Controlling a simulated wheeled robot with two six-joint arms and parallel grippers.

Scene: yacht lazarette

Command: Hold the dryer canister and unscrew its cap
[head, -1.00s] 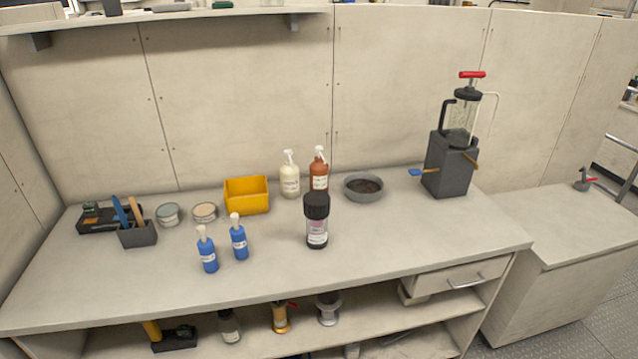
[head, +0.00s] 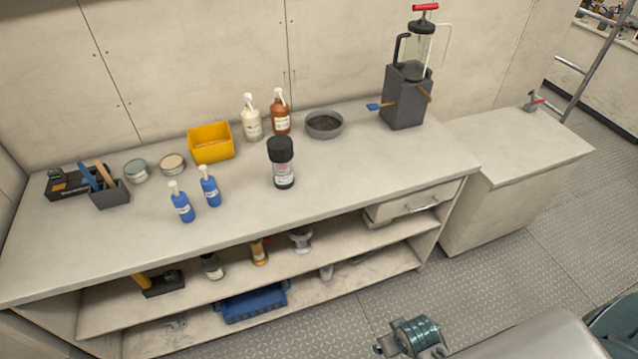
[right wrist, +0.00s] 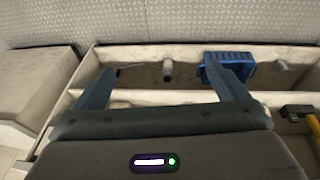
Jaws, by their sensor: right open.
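The dryer canister (head: 284,178) stands upright near the middle of the bench top in the head view. It has a clear body with a white and pink label, a dark base and a wide black cap (head: 280,149) seated on top. Nothing touches it. My right gripper (right wrist: 162,82) shows in the right wrist view with its two fingers spread wide and nothing between them. Shelf space under the bench appears beyond its fingers, and the canister is not in that view. My left gripper is in neither view.
A pump unit (head: 405,95) stands back right. The bench front near the canister is clear. A blue crate (head: 252,303) sits on the lower shelf.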

